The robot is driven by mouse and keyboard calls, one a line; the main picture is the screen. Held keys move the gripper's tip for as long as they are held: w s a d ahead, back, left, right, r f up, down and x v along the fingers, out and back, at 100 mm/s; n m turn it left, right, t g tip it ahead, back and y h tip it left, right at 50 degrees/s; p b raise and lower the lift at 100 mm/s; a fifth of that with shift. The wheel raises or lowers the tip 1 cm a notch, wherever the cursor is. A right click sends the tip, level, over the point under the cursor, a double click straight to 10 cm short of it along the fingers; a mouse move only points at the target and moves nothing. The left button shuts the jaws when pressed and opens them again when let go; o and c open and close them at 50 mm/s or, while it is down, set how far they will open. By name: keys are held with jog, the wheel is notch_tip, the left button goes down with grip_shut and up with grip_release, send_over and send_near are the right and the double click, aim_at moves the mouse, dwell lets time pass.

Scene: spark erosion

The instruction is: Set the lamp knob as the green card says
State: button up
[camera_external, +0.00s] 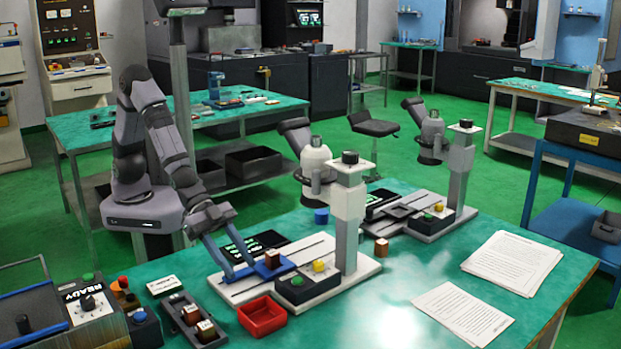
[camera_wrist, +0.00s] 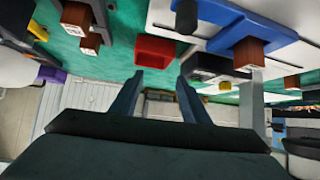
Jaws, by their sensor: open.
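My gripper (camera_external: 240,267) is open and empty, with its two dark blue fingers pointing down over the machine base near the blue holder. The fingers stand apart in the wrist view (camera_wrist: 160,78), with nothing between them. A control box at the lower left has a white panel (camera_external: 101,305) with a black knob (camera_external: 88,302), which looks like the lamp knob; its exact setting is too small to read. My gripper is well to the right of this knob. No plainly green card can be made out; a dark card with green writing (camera_external: 262,243) lies behind the gripper.
A blue holder (camera_external: 284,268) with a brown block (camera_external: 272,259) is close beside the fingers. A red tray (camera_external: 262,316) and a dark rack (camera_external: 181,324) with brown blocks stand in front. A pillar (camera_external: 347,230) rises to the right. Papers (camera_external: 512,262) lie at far right.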

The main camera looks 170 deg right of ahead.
aim_at(317, 262)
jog(key=s+a+n+y, duration=0.1)
jog(key=s+a, duration=0.2)
jog(key=s+a+n+y+b, duration=0.1)
jog(key=s+a, duration=0.2)
jog(key=a, duration=0.1)
jog(key=s+a+g+y+b, duration=0.1)
jog(key=s+a, duration=0.2)
jog(key=a, duration=0.1)
jog(key=shift+s+f+n+y, duration=0.2)
jog(key=shift+f+n+y, duration=0.1)
jog(key=shift+n+y, duration=0.1)
jog(key=shift+s+a+r, duration=0.15)
jog(key=shift+s+a, duration=0.1)
jog(key=shift+s, duration=0.15)
jog(key=shift+p+x, duration=0.35)
jog(key=shift+x, duration=3.3)
jog(key=c, duration=1.1)
